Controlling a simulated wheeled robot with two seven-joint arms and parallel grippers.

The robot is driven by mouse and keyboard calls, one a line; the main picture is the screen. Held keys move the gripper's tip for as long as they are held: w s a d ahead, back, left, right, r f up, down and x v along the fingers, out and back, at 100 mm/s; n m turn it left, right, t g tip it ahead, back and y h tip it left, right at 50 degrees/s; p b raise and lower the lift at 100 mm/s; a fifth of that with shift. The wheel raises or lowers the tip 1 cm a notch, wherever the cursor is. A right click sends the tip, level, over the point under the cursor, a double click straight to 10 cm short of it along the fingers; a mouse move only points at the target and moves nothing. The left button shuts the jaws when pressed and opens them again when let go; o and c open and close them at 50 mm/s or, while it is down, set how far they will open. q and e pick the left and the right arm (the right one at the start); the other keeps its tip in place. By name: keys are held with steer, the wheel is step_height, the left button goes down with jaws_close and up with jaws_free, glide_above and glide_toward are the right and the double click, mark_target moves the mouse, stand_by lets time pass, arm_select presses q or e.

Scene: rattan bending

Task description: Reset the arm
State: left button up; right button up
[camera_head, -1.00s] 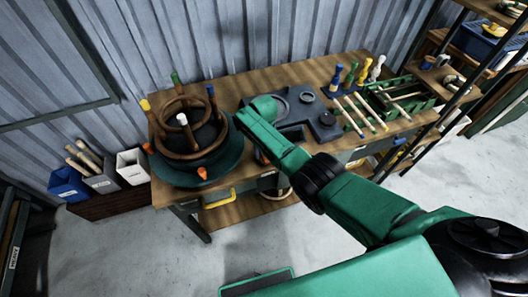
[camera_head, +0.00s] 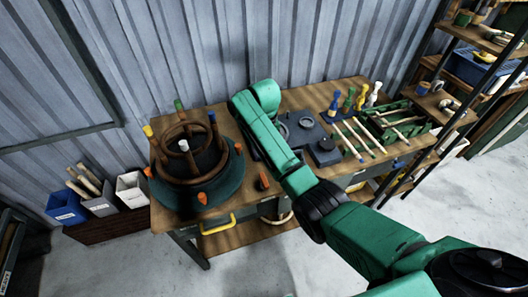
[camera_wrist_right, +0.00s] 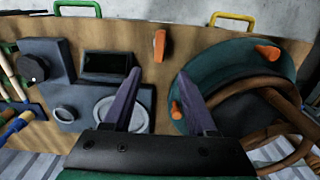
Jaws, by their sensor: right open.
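My right arm (camera_head: 290,165) comes in from the lower right in the head view and reaches over the workbench (camera_head: 300,95); its gripper is hidden there behind the arm. In the right wrist view the right gripper (camera_wrist_right: 160,95) is open, with nothing between its two dark fingers. It is above the bench, between a round green bending form (camera_wrist_right: 240,65) and a grey device with a dark screen (camera_wrist_right: 105,65). My left gripper is not in view.
Brown rattan rings (camera_head: 185,130) and colour-topped pegs sit on the bending form. A small orange piece (camera_wrist_right: 159,46) lies on the bench. A green rack (camera_head: 395,122) with sticks stands at the bench's right. Bins (camera_head: 100,200) stand left of the bench.

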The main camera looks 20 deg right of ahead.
steer(key=shift+r, duration=0.25)
